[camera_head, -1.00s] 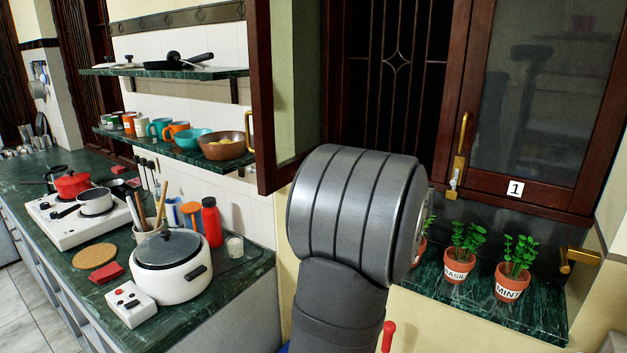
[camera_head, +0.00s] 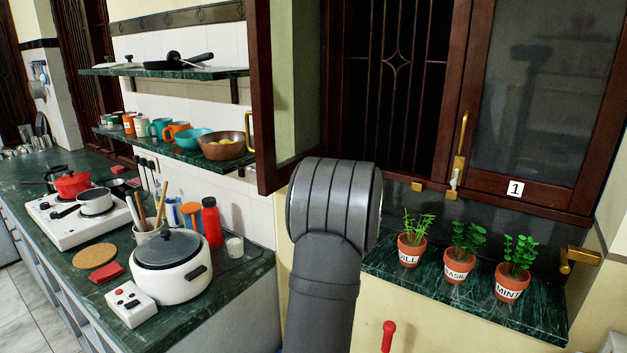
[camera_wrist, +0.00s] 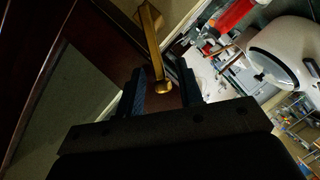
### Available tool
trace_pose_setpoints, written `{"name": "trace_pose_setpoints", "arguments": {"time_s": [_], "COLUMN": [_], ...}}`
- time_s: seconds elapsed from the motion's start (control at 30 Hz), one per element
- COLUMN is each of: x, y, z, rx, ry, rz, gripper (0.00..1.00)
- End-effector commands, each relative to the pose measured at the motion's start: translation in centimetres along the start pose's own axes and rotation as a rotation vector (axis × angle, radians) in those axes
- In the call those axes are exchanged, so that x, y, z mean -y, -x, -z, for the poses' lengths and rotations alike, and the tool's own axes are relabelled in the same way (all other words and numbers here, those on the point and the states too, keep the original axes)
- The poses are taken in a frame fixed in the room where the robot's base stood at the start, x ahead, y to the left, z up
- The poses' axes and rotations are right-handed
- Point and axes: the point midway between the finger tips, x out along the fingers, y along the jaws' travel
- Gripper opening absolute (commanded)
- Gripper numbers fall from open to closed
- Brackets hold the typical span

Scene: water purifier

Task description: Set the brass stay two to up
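In the wrist view a brass bar (camera_wrist: 151,42) with a rounded end runs from the upper middle down between my gripper's fingers. It looks like a brass stay, but no label for two shows on it. My gripper (camera_wrist: 162,92) has its two dark fingers apart, with the bar's end between them in the picture and a gap on each side. I cannot tell how deep the bar sits. Another brass fitting (camera_head: 578,260) sticks out horizontally at the right of the window, beside the sash marked 1.
The left sash (camera_head: 265,100) stands open near my arm. Three herb pots, dill (camera_head: 411,248), basil (camera_head: 459,265) and mint (camera_head: 511,284), stand on the green sill (camera_head: 535,320). A white pot (camera_head: 172,280) and a red bottle (camera_head: 212,222) are on the left counter.

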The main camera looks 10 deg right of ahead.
Motion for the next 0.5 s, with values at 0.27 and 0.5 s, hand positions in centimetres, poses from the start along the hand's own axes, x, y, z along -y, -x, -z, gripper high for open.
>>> {"name": "trace_pose_setpoints", "arguments": {"time_s": [0.27, 0.5], "x": [-0.01, -0.01], "y": [0.04, 0.05], "z": [0.01, 0.01], "rx": [0.000, 0.000], "ry": [0.000, 0.000], "rz": [0.000, 0.000], "gripper": [0.08, 0.00]}}
